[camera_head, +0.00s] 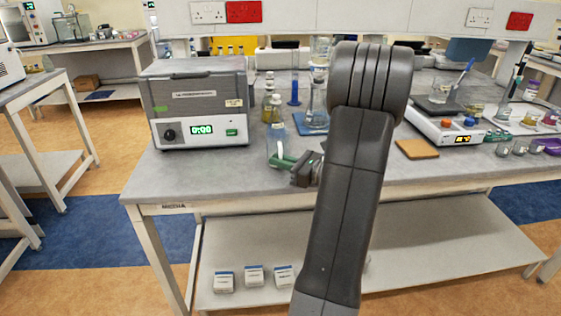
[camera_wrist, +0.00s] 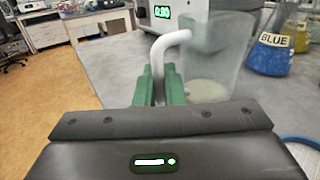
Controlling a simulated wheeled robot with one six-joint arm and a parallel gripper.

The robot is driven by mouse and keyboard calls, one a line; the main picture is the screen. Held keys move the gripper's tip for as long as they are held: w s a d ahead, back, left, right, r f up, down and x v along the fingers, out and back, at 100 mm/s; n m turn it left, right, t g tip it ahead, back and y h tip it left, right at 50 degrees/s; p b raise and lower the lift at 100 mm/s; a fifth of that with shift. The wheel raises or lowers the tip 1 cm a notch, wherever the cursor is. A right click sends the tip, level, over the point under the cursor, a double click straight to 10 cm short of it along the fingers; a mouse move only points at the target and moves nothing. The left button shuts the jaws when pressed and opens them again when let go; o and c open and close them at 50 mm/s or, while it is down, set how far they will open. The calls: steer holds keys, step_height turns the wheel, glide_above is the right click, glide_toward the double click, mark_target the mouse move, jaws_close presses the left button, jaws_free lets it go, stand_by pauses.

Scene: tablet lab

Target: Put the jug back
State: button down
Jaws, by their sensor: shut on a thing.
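The jug is clear, with a white handle and a little pale content at its base. In the wrist view the jug (camera_wrist: 212,62) is upright at the centre right, and its handle lies between the green fingers of my gripper (camera_wrist: 160,80). In the head view my gripper (camera_head: 283,162) reaches in from the right near the front edge of the bench, shut on the handle. The jug (camera_head: 277,146) shows there just beyond the fingertips. I cannot tell whether its base touches the bench.
A grey oven (camera_head: 198,105) reading 0:00 stands left of the jug. A blue-filled flask labelled BLUE (camera_wrist: 272,50) is close right of the jug in the wrist view. A tall glass vessel (camera_head: 318,85) stands on a blue mat (camera_head: 311,128) behind. Bare bench (camera_head: 215,170) lies in front of the oven.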

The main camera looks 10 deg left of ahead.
steer(key=c, duration=1.6)
jaws_free()
steer(key=shift+f, duration=0.15)
steer(key=shift+o, duration=0.4)
steer(key=shift+r, duration=0.2)
steer(key=v, duration=1.2)
